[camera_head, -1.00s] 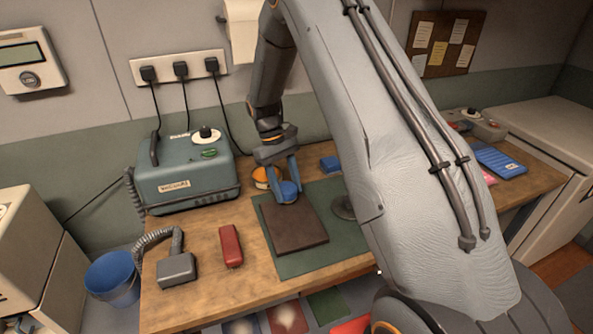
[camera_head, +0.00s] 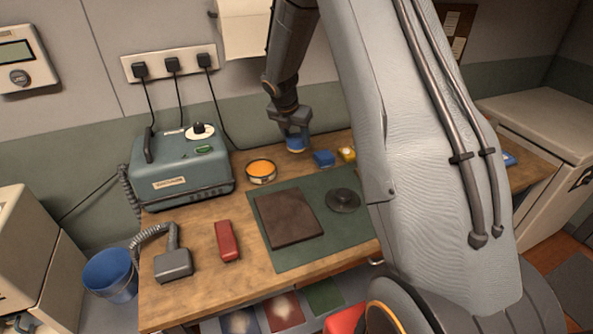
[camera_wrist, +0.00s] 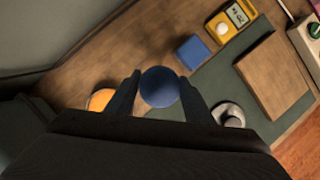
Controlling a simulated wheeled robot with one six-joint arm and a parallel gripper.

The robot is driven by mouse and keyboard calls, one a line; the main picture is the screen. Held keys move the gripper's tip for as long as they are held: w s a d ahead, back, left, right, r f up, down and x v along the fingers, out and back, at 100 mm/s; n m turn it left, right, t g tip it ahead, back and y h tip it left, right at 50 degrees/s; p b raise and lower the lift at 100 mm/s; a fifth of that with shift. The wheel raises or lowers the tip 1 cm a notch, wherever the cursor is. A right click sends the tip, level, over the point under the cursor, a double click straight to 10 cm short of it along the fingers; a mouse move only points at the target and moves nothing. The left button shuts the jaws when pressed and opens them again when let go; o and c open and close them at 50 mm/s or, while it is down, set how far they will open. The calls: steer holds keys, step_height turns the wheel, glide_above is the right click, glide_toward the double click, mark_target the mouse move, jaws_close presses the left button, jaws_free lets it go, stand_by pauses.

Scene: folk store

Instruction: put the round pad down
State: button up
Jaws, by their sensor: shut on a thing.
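The round pad (camera_wrist: 159,87) is blue. In the wrist view it sits between the two fingers of my gripper (camera_wrist: 160,90), which is shut on it. In the head view my gripper (camera_head: 294,138) is at the back of the workbench (camera_head: 190,250), between the orange-topped round tin and the small blue block, with the blue pad (camera_head: 296,146) low at its fingertips. I cannot tell whether the pad touches the bench top.
The orange-topped tin (camera_head: 261,171) stands left of my gripper, a blue block (camera_head: 324,158) and a yellow item (camera_head: 347,154) right. A green mat (camera_head: 345,233) carries a dark brown board (camera_head: 287,216) and a dark disc (camera_head: 342,200). A teal machine (camera_head: 182,168) stands left.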

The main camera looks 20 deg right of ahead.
steer(key=shift+d+f+n, duration=0.1)
steer(key=shift+f+n, duration=0.2)
step_height(320, 180, down, 9)
steer(key=shift+w+f+p, duration=0.1)
steer(key=shift+w+p, duration=0.05)
steer(key=shift+p, duration=0.9)
steer(key=shift+f, duration=0.1)
steer(key=o, duration=0.9)
